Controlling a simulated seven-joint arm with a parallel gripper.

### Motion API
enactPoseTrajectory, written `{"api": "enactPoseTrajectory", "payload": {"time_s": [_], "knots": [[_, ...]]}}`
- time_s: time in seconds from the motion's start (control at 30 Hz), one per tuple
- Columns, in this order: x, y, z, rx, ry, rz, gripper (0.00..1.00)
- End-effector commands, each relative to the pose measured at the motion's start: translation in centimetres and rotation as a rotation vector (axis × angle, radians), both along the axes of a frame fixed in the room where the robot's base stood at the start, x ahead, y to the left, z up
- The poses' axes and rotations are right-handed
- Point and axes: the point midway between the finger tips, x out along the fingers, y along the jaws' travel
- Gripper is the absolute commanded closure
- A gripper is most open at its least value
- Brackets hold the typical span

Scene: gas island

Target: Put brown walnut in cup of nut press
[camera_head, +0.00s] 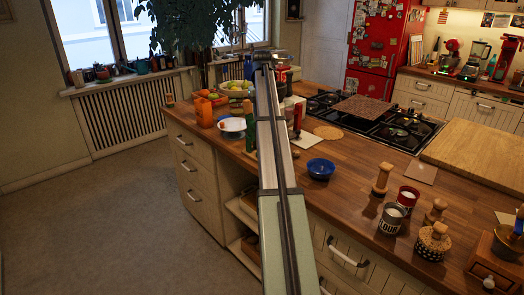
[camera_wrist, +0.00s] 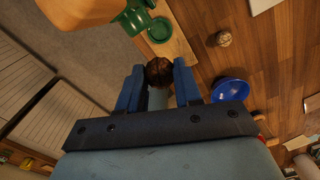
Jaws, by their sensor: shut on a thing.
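My gripper (camera_wrist: 159,77) has its blue fingers shut on a dark brown walnut (camera_wrist: 158,69) in the wrist view. The green nut press (camera_wrist: 136,17), with a round green cup (camera_wrist: 159,30), shows at the top of the wrist view, beyond the fingers. The press rests on a light wooden board (camera_wrist: 178,43). The held walnut appears apart from the cup, a little nearer the camera in the picture. In the head view my arm reaches away over the counter; the gripper's fingers and walnut cannot be made out there.
A lighter, rough walnut (camera_wrist: 224,38) lies on the counter right of the board. A blue bowl (camera_wrist: 230,90) stands right of my fingers; it also shows in the head view (camera_head: 321,168). An orange container (camera_head: 205,112) stands near the counter's left edge. Jars crowd the front right.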

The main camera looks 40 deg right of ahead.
Motion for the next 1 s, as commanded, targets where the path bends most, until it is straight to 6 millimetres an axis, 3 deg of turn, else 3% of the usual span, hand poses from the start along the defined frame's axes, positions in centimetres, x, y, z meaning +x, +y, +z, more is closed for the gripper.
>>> {"api": "enactPoseTrajectory", "payload": {"time_s": [0.2, 0.4, 0.77, 1.0], "knots": [[-0.2, 0.1, -5.1, 0.002, 0.002, 0.002, 0.94], [-0.1, 0.1, -8.7, 0.001, 0.001, 0.003, 0.94], [0.0, 0.0, -11.0, 0.0, 0.0, 0.003, 0.94], [-0.1, 0.1, -14.0, 0.001, 0.001, 0.003, 0.94]]}}
